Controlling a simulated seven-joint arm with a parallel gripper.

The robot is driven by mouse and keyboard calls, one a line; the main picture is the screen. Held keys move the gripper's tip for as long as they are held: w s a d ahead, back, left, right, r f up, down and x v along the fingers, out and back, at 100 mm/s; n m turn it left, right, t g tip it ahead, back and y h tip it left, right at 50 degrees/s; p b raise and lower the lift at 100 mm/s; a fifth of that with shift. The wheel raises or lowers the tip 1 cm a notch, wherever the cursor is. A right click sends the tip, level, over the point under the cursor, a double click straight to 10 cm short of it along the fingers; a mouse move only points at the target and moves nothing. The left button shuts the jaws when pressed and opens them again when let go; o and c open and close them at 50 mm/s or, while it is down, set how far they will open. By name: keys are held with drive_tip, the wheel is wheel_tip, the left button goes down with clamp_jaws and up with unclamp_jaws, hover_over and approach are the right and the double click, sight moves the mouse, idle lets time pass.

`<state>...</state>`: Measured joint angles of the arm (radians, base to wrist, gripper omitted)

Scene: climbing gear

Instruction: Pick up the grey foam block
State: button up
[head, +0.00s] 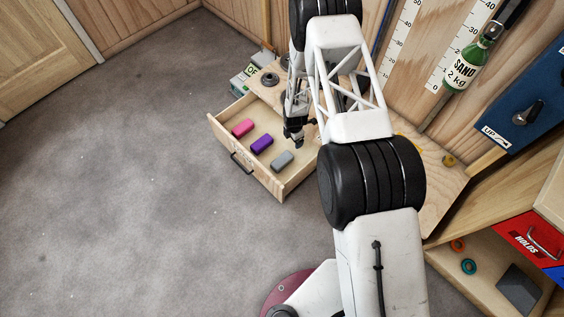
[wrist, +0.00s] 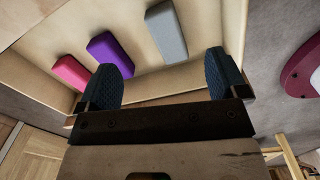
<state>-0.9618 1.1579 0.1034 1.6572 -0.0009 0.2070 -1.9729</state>
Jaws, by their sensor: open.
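The grey foam block (head: 282,160) lies in an open wooden drawer (head: 220,131), at the right end of a row of three blocks. In the wrist view the grey block (wrist: 166,32) lies beyond my gripper (wrist: 162,80), between the lines of its two fingers and nearer the right one. My gripper (head: 294,140) shows small and dark over the drawer in the head view, above and behind the grey block. Its blue pads are apart with nothing between them. The gripper does not touch the block.
A purple block (head: 262,144) and a pink block (head: 243,128) lie left of the grey one in the drawer. The drawer's front has a dark handle (head: 241,163). Drawer walls surround the blocks. A wooden surface with a dark ring (head: 270,79) is behind. The grey floor (head: 130,180) is clear.

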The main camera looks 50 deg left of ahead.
sight(282, 160)
drive_tip(key=s+f, duration=0.2)
drive_tip(key=f, duration=0.1)
drive_tip(key=s+f+n, duration=0.1)
drive_tip(key=s+f, duration=0.1)
drive_tip(key=f, duration=0.1)
drive_tip(key=s+a+f+n, duration=0.1)
drive_tip(key=s+f, duration=0.1)
drive_tip(key=f, duration=0.2)
drive_tip(key=shift+s, duration=0.15)
drive_tip(key=shift+r, duration=0.1)
drive_tip(key=shift+f, duration=1.3)
drive_tip(key=shift+s+f, duration=0.1)
drive_tip(key=shift+f, duration=2.5)
